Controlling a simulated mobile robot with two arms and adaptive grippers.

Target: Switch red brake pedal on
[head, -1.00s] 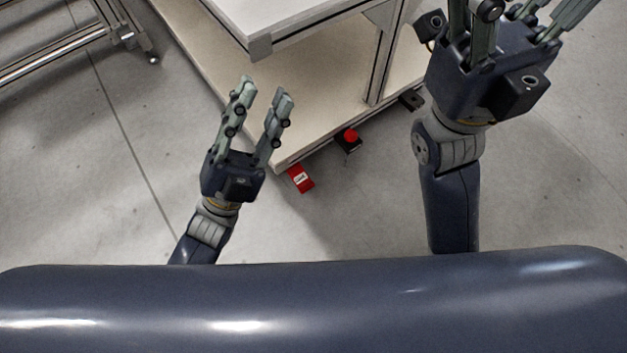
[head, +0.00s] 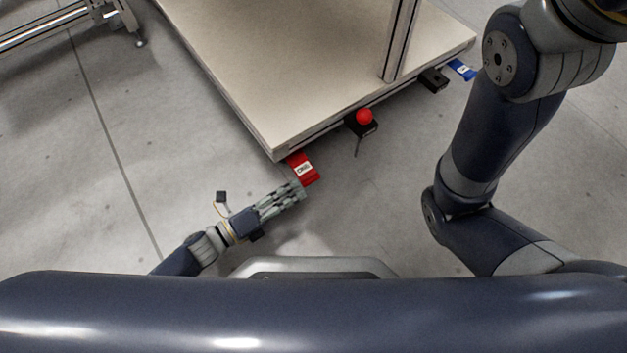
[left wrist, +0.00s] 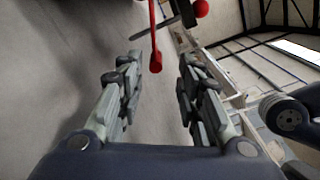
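The red brake pedal (head: 303,168) with a white label sticks out from under the corner of the cart's low deck. My left gripper (head: 301,190) is low near the floor, its fingertips close to the pedal's near end. In the left wrist view the pedal shows edge-on as a thin red bar (left wrist: 155,50) in line with the gap between the fingers. The left gripper (left wrist: 160,65) is open there, with nothing held. I cannot tell whether a finger touches the pedal. My right gripper is out of view; only its arm shows at the right.
Along the cart's edge are a red ball knob (head: 364,116) on a black box, a black block (head: 433,79) and a blue pedal (head: 462,69). The cart deck (head: 290,70) is bare, with a metal post. A metal frame (head: 50,32) stands at top left. Grey floor is free around.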

